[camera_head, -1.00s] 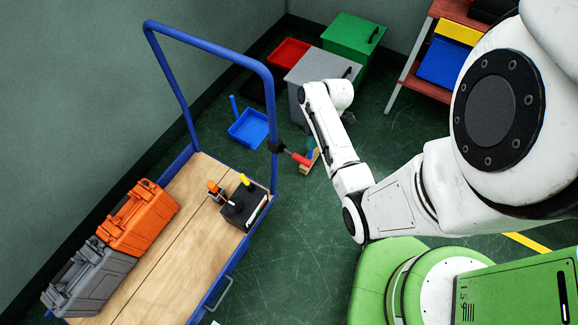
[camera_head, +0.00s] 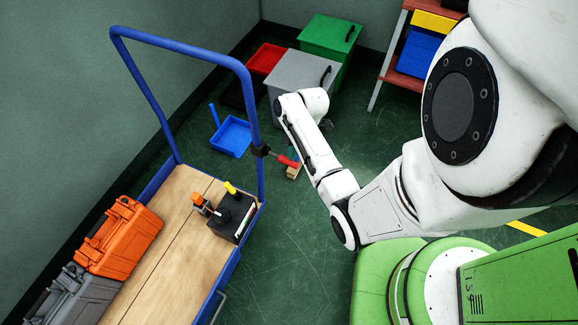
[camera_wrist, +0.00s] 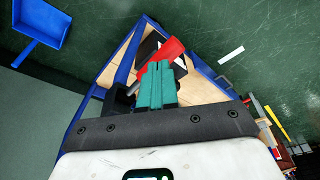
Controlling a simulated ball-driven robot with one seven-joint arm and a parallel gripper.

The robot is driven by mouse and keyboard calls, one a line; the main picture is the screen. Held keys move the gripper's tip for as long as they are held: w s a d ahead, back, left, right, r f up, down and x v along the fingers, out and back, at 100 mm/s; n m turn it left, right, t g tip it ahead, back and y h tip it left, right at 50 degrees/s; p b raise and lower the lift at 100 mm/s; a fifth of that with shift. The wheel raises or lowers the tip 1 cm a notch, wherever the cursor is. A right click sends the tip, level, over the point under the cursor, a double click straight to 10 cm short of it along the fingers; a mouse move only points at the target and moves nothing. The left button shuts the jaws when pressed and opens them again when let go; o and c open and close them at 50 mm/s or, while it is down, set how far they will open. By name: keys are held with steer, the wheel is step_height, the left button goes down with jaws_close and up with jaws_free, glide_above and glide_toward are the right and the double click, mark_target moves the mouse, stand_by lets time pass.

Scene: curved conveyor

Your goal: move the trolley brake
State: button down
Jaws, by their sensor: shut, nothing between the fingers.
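The blue trolley (camera_head: 188,240) stands at the left with a wooden deck and a tall blue push frame. The trolley brake, a lever with a red grip (camera_head: 288,161), sticks out to the right of a black clamp (camera_head: 261,150) on the frame's near post. In the wrist view the red grip (camera_wrist: 173,48) shows just beyond my gripper's (camera_wrist: 156,70) teal fingers. The fingers are shut together with nothing between them. They overlap the grip's lower part in the picture; I cannot tell if they touch it. In the head view my arm mostly hides the gripper.
An orange case (camera_head: 120,237), a grey case (camera_head: 72,297) and a black box (camera_head: 233,215) with tools sit on the deck. A blue dustpan (camera_head: 231,137), grey bin (camera_head: 297,85), green bin (camera_head: 333,45) and red tray (camera_head: 266,59) stand behind.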

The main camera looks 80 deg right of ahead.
steer(key=shift+b+x, duration=0.45)
steer(key=shift+x, duration=0.4)
steer(key=shift+f+b, duration=0.6)
steer(key=shift+f, duration=0.3)
steer(key=shift+s+d+r+p, duration=0.35)
steer(key=shift+s+d+p, duration=0.1)
steer(key=shift+s, duration=0.15)
steer(key=shift+s+d+r+p, duration=0.3)
steer(key=shift+s+d+p, duration=0.1)
steer(key=shift+s+d, duration=0.15)
steer(key=p+v, duration=0.1)
steer(key=v, duration=1)
steer(key=shift+p, duration=0.4)
